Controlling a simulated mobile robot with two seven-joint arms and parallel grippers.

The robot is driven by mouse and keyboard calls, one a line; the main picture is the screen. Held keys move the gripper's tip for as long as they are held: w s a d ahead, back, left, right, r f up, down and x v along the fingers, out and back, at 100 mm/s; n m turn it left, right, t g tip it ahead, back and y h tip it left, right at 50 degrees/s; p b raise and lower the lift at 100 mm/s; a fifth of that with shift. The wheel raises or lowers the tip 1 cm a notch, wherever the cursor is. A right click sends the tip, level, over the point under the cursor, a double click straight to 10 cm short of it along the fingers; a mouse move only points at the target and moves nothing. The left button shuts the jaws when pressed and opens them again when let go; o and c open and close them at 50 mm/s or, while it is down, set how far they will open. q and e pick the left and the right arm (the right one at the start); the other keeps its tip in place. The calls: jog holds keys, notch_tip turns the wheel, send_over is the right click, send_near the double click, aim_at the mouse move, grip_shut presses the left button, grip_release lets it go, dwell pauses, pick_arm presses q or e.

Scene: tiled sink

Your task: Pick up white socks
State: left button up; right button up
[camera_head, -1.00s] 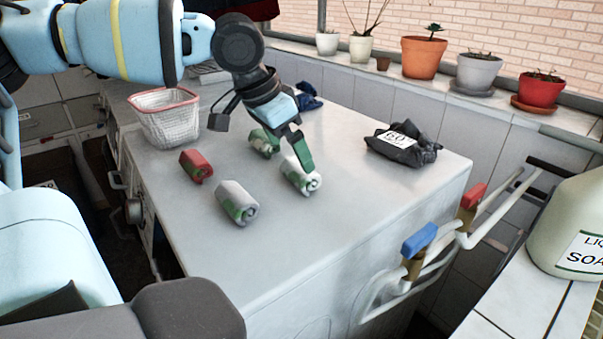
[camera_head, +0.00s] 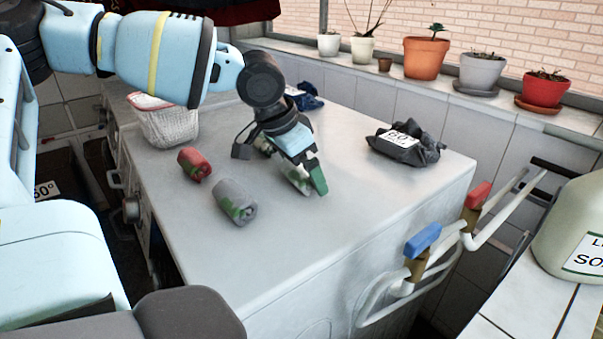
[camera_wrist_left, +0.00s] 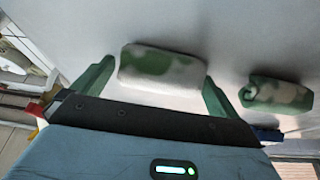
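The white rolled socks (camera_wrist_left: 184,70) with green patches lie on the grey worktop, between the fingers of my left gripper (camera_wrist_left: 160,85) in the left wrist view. In the head view my left gripper (camera_head: 300,178) points down over the same roll and hides most of it. The left gripper is open, with its green fingers near the two ends of the roll; I cannot tell whether they touch it. A green-and-white roll (camera_wrist_left: 275,95) lies to the right in the wrist view; the arm mostly hides it in the head view. My right gripper is not in view.
A red roll (camera_head: 194,164) and a grey roll (camera_head: 234,202) lie left of the gripper. A dark bundle with a label (camera_head: 405,145) lies at the right. The worktop's front (camera_head: 300,250) is clear.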

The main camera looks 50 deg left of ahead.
pick_arm(q)
jog(key=c, duration=0.9)
jog(key=shift+r, duration=0.15)
jog(key=shift+c, duration=0.2)
notch_tip(320, 180, up, 10)
jog(key=shift+f+p, duration=0.1)
jog(key=shift+p, duration=0.55)
